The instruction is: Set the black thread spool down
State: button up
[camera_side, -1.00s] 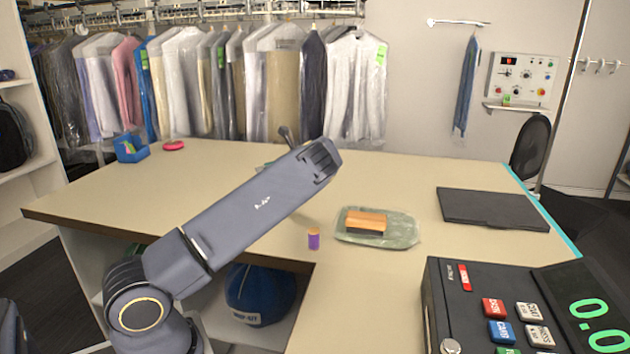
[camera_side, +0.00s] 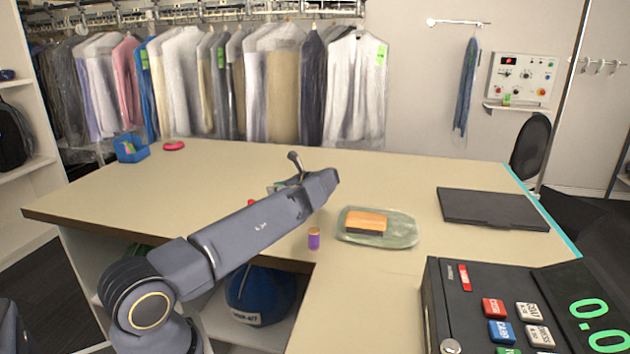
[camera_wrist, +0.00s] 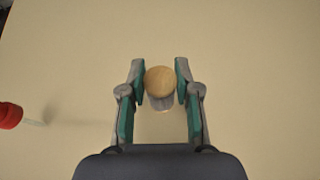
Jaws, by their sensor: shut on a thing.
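In the wrist view my gripper (camera_wrist: 160,70) is shut on a spool (camera_wrist: 159,80), one green-padded finger on each side. The spool's round tan end faces the camera, and a short grey part of its body shows below it. I cannot make out black thread on it. The bare beige tabletop (camera_wrist: 240,60) lies beneath; I cannot tell whether the spool touches it. In the side view my arm hides the held spool and most of my gripper, over the middle of the table (camera_side: 400,170).
A red object (camera_wrist: 10,115) lies left of my gripper. A purple spool (camera_side: 314,239) stands near the table's front edge, beside a greenish clear bag (camera_side: 400,236) with an orange-and-black block (camera_side: 366,222). A black pad (camera_side: 490,208) lies right. The table's back is mostly clear.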

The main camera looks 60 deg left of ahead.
jog(key=o, duration=1)
jog(key=shift+f, duration=0.1)
